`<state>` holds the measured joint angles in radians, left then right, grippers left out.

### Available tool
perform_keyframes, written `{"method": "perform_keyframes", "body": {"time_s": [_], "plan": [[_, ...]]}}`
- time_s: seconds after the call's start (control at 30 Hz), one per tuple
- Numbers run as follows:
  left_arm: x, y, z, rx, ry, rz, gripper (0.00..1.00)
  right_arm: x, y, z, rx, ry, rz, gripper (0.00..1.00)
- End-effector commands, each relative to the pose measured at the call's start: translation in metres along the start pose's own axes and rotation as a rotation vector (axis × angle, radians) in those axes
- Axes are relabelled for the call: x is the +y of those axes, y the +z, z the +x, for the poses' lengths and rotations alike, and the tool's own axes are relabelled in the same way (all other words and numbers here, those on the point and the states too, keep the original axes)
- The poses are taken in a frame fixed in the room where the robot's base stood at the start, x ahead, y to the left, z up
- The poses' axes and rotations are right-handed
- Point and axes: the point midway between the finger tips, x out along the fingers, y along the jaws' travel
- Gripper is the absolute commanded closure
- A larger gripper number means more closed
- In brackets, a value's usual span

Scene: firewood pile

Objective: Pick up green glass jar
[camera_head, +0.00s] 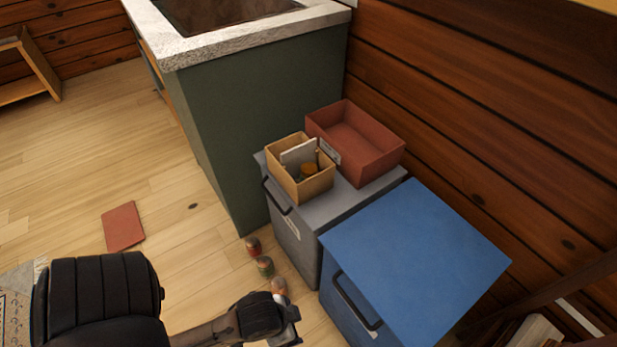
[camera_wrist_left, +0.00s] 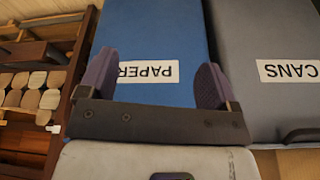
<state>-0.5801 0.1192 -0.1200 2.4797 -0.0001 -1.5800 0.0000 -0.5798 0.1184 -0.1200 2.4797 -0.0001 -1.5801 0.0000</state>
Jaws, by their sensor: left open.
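My left gripper (camera_head: 288,322) comes in low from the left, beside the bins. Its fingers also show in the left wrist view (camera_wrist_left: 156,82), spread apart with nothing between them, in front of a blue bin labelled PAPER. A wooden box (camera_head: 318,187) holds a pale card and a small orange-topped item (camera_head: 308,171). I cannot tell which item is the green glass jar.
The grey bin (camera_head: 300,240), labelled CANS in the wrist view (camera_wrist_left: 265,105), carries the wooden box and a red bin (camera_head: 375,163). The blue bin (camera_head: 415,255) stands to its right. A green counter (camera_head: 240,130) is behind. A red flat piece (camera_head: 123,227) lies on open floor.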

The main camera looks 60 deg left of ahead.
Motion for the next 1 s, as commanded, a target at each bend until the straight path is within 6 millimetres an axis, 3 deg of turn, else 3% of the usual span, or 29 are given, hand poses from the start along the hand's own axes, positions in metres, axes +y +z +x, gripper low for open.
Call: {"method": "perform_keyframes", "body": {"time_s": [0.17,0.27,0.37,0.6,0.7,0.83,1.0], "plan": [[-0.001,-0.002,-0.002,0.004,-0.003,0.003,0.16,-0.001,-0.001,-0.002,0.001,-0.003,0.003,0.57],[-0.004,-0.024,-0.015,0.045,-0.009,0.003,0.16,-0.001,-0.004,-0.012,0.001,-0.003,0.003,0.57],[-0.019,-0.066,-0.043,0.125,-0.047,0.029,0.16,0.0,-0.011,-0.032,0.0,-0.003,0.003,0.57],[-0.095,-0.205,-0.154,0.359,-0.293,0.239,0.16,0.004,-0.03,-0.096,0.0,0.002,-0.003,0.57],[-0.132,-0.254,-0.192,0.38,-0.405,0.332,0.16,0.006,-0.038,-0.12,0.001,0.005,-0.006,0.57],[-0.185,-0.302,-0.231,0.328,-0.5,0.419,0.16,0.007,-0.047,-0.147,0.001,0.004,-0.006,0.57],[-0.263,-0.327,-0.26,0.15,-0.539,0.487,0.16,0.007,-0.054,-0.171,0.001,0.004,-0.005,0.57]]}}
